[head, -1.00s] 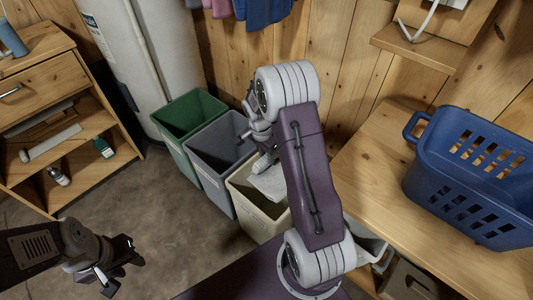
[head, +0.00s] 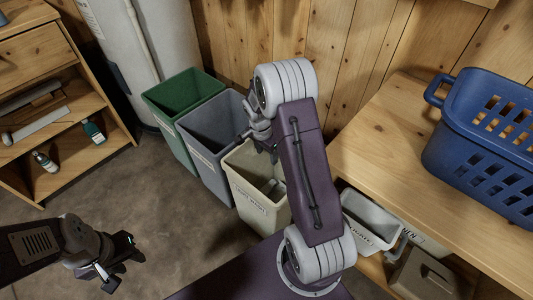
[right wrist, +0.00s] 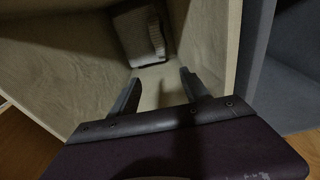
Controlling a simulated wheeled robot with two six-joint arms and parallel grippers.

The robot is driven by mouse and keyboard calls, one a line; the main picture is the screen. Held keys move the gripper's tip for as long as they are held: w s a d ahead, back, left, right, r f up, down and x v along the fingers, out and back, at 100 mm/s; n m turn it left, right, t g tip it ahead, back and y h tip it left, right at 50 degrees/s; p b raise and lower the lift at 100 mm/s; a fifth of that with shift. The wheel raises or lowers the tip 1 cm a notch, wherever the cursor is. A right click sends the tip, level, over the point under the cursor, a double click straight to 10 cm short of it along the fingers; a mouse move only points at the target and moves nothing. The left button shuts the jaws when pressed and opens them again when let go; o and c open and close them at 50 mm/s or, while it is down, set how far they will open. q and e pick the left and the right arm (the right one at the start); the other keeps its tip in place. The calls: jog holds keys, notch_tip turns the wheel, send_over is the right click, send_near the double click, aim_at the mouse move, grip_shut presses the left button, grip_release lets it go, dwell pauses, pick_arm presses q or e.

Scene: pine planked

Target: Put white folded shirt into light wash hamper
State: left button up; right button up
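The light wash hamper is the cream bin (head: 262,208) right of the grey bin in the head view; its label is only partly legible. The right wrist view looks down into it, with its pale inner wall (right wrist: 65,75) around the view. The white folded shirt (right wrist: 140,35) lies at the bottom against the far side, in shadow. My right gripper (right wrist: 160,84) is open and empty above the shirt, its fingers apart and clear of it. In the head view my right arm partly covers the hamper. My left gripper (head: 122,264) is open and empty over the floor at lower left.
A green bin (head: 180,105) and a grey bin (head: 215,145) stand left of the hamper. A blue basket (head: 485,140) sits on the wooden bench (head: 385,130) at right, with small bins (head: 370,225) below. A wooden shelf unit (head: 60,110) stands at left. Floor between is clear.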

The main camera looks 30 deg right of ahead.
notch_tip(320, 180, up, 9)
jog(key=a+p, duration=0.1)
jog(key=p, duration=0.4)
jog(key=shift+s+a, duration=0.15)
dwell(0.4)
